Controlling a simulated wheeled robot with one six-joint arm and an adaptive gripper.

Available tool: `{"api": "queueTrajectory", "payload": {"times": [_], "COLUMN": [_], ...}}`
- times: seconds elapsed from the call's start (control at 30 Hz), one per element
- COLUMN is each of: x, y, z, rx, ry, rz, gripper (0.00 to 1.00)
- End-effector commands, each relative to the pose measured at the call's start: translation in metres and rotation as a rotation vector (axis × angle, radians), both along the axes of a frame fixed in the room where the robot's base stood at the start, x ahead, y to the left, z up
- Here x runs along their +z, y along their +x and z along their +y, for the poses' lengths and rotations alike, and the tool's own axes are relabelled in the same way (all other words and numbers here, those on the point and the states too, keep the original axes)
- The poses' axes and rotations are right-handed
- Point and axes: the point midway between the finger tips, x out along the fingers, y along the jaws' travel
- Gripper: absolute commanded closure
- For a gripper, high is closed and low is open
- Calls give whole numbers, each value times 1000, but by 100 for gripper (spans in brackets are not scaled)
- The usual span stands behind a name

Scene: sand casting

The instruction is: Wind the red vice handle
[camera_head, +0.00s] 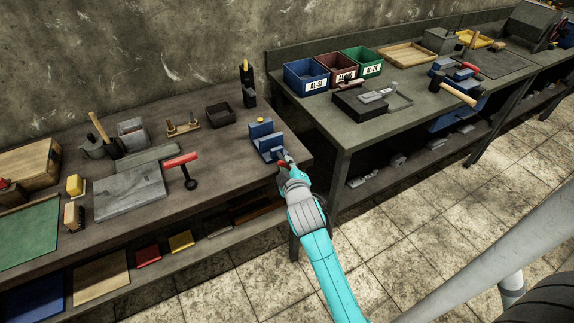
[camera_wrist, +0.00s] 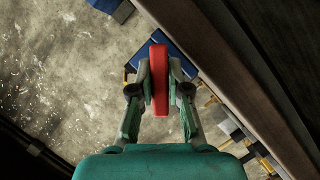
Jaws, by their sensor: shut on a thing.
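The blue vice (camera_head: 266,143) sits at the right front corner of the left workbench. My gripper (camera_head: 287,163) is at its front side, just off the bench edge. In the wrist view my gripper (camera_wrist: 160,82) is shut on the red vice handle (camera_wrist: 159,78), with one finger on each flat side. The handle stands upright between the fingertips in that picture. In the head view only a little red shows by the gripper, and most of the handle is hidden.
The left workbench (camera_head: 225,150) holds a red-handled tool (camera_head: 181,160) and a grey slab (camera_head: 130,190) left of the vice. The right workbench (camera_head: 330,130) stands close on the right. The tiled floor (camera_head: 385,240) in front is clear.

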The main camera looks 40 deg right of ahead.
Motion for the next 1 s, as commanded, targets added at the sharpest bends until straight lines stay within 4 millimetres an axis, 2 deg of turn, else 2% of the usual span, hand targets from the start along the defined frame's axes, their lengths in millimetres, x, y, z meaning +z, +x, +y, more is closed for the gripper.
{"api": "queueTrajectory", "payload": {"times": [0.6, 1.0], "x": [-1, -1], "y": [-1, -1], "z": [-1, 0], "rx": [-2, -1], "ry": [541, 746], "rz": [-153, -211], "gripper": [100, 100]}}
